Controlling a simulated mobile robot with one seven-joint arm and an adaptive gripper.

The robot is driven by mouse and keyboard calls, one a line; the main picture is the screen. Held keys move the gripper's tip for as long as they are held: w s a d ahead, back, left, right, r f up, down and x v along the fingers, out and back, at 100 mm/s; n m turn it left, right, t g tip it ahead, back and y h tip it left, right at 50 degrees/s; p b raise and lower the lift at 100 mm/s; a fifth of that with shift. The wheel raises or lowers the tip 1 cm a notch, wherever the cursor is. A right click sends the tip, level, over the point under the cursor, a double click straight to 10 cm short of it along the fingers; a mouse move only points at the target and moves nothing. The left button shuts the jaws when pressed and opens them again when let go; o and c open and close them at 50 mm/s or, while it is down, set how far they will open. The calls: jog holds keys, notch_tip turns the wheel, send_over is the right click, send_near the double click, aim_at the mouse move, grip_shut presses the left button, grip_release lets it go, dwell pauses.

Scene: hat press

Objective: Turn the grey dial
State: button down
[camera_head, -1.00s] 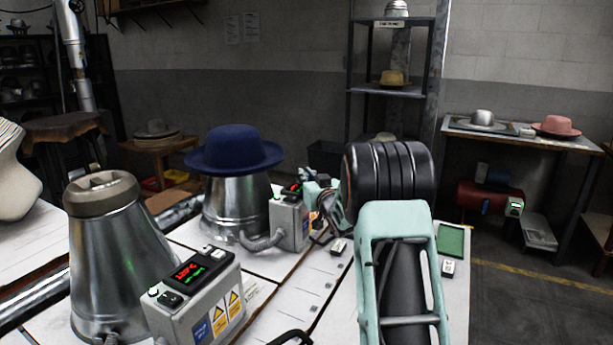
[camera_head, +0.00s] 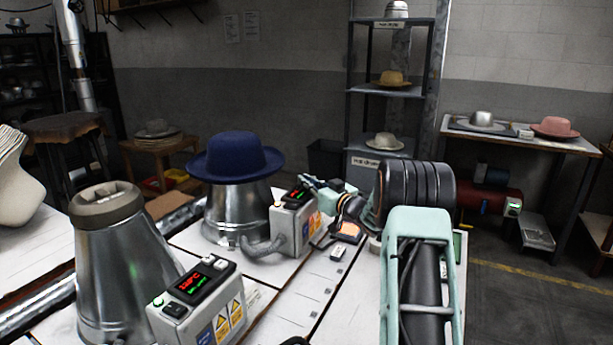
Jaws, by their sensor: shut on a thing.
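The far control box (camera_head: 288,228) stands beside the metal cone that carries a blue hat (camera_head: 236,157). Its top has a red and green lit display (camera_head: 297,196). My gripper (camera_head: 307,182) reaches in from the right and is at the far end of the box's top, just beyond the display. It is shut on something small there. This fits the grey dial, but the fingers hide it, so its angle cannot be told. My arm comes in from the lower right.
A nearer metal cone (camera_head: 125,270) and a second control box (camera_head: 198,305) with a lit display stand at the front left. A shelf rack (camera_head: 392,90) stands behind. A side table (camera_head: 520,137) with hats is at the right. The white bench strip before the far box is mostly clear.

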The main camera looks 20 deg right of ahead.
jog(key=shift+d+n+g+y+p, duration=0.1)
jog(key=shift+n+g+y+p, duration=0.6)
jog(key=shift+n+y+p, duration=0.65)
jog(key=shift+y, duration=0.55)
jog(key=c, duration=2.1)
grip_release()
jog(key=v, duration=1.2)
jog(key=shift+r, duration=0.1)
